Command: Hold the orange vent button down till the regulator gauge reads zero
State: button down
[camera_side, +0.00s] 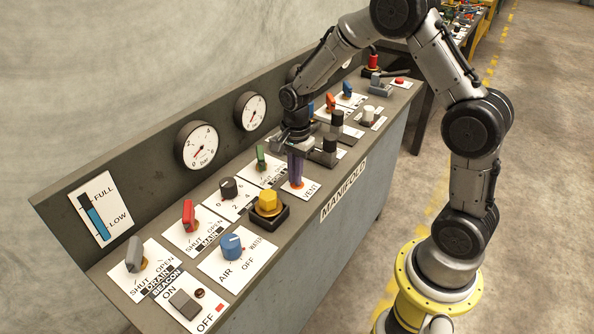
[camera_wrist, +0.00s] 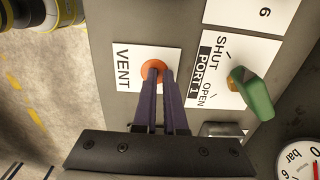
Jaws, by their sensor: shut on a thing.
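My gripper (camera_side: 296,184) points down at the panel, its two purple fingers close together. Their tips are at the orange vent button (camera_wrist: 154,66) on the white VENT card (camera_wrist: 128,74); the wrist view shows part of the button's orange rim around them. In the side view only a little orange shows under the tips. How far the button is pressed cannot be told.
A yellow knob (camera_side: 268,201) on a black base sits left of the button. A green handle (camera_wrist: 256,95) marked PORT 1 is close behind. A blue AIR knob (camera_side: 231,246) and red handle (camera_side: 189,214) are farther left.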

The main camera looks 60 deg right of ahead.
jog(key=shift+s+f, duration=0.6)
notch_tip(320, 180, up, 15)
jog(key=w, duration=0.1)
jog(key=shift+r, duration=0.1)
